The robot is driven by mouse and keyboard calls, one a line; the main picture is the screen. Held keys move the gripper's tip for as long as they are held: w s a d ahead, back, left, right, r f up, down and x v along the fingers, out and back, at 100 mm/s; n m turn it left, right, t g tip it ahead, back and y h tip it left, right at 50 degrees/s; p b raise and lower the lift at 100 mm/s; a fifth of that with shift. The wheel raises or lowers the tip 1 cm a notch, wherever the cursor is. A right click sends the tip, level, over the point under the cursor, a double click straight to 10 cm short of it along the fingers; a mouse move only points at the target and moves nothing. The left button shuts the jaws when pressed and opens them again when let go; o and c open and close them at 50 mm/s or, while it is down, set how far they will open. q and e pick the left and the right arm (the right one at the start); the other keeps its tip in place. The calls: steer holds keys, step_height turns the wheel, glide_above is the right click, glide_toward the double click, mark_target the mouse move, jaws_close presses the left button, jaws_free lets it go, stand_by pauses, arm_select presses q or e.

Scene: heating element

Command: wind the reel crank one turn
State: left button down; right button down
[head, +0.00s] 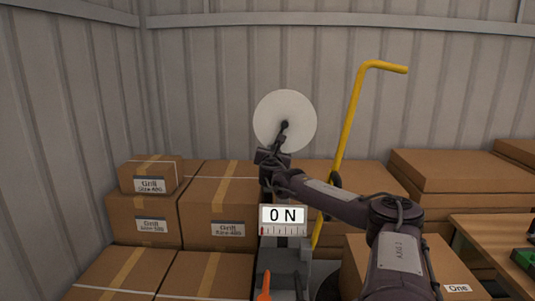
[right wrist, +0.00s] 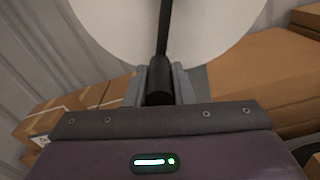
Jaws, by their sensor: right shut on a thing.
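The reel is a round white disc (head: 300,108) standing upright in the middle of the head view. Its dark crank (head: 283,131) runs from the hub down and slightly left. My right gripper (head: 276,150) is at the lower end of the crank, in front of the disc's lower edge. In the right wrist view the disc (right wrist: 215,25) fills the top, and the black crank handle (right wrist: 159,88) sits between the two grey fingers of my right gripper (right wrist: 160,82), which are shut on it. My left gripper is not in view.
A small display (head: 283,214) reading "ON", with a scale below, stands under my right arm. An orange lever (head: 264,286) is below it. A yellow hooked bar (head: 348,120) rises right of the reel. Cardboard boxes (head: 215,205) stand at left and right.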

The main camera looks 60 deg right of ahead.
steer(key=shift+s+d+f+n+b, duration=0.1)
steer(key=shift+s+d+n+b, duration=0.2)
steer(key=shift+s+n+b, duration=0.35)
steer(key=shift+s+d+f+n+b, duration=0.15)
steer(key=shift+s+d+n+b, duration=0.25)
steer(key=shift+n, duration=0.55)
steer(key=shift+s+d+f+n+b, duration=0.1)
steer(key=shift+s+d+n+b, duration=0.15)
steer(key=shift+s+n, duration=0.45)
steer(key=c, duration=1.3)
jaws_free()
steer(key=shift+o, duration=0.2)
steer(key=shift+a, duration=0.1)
steer(key=shift+a, duration=0.1)
